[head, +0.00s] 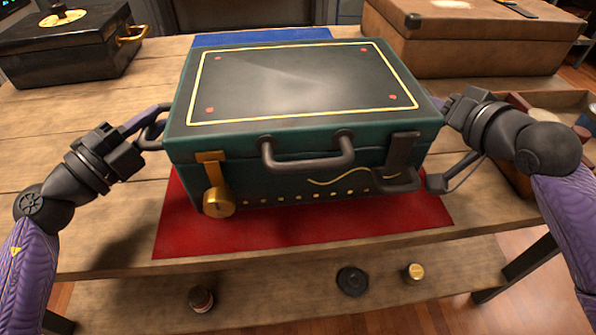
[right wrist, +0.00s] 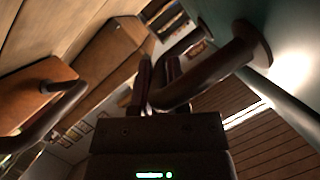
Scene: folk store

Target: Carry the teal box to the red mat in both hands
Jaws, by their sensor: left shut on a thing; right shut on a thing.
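The teal box (head: 300,155) is a dark green case with a black top panel, a yellow border, a front handle and a brass padlock. It is over the red mat (head: 300,230), whose front and side edges show around it; I cannot tell whether it touches the mat. My left gripper (head: 148,130) is shut on the handle at the box's left side. My right gripper (head: 448,112) is at the box's right side. In the right wrist view its fingers (right wrist: 155,88) are shut on the side handle (right wrist: 215,75).
A blue mat (head: 262,37) lies behind the box. A black case (head: 70,50) stands at the back left and a brown case (head: 470,45) at the back right. An open wooden tray (head: 520,100) is at the right. Small round items lie on the lower shelf (head: 300,290).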

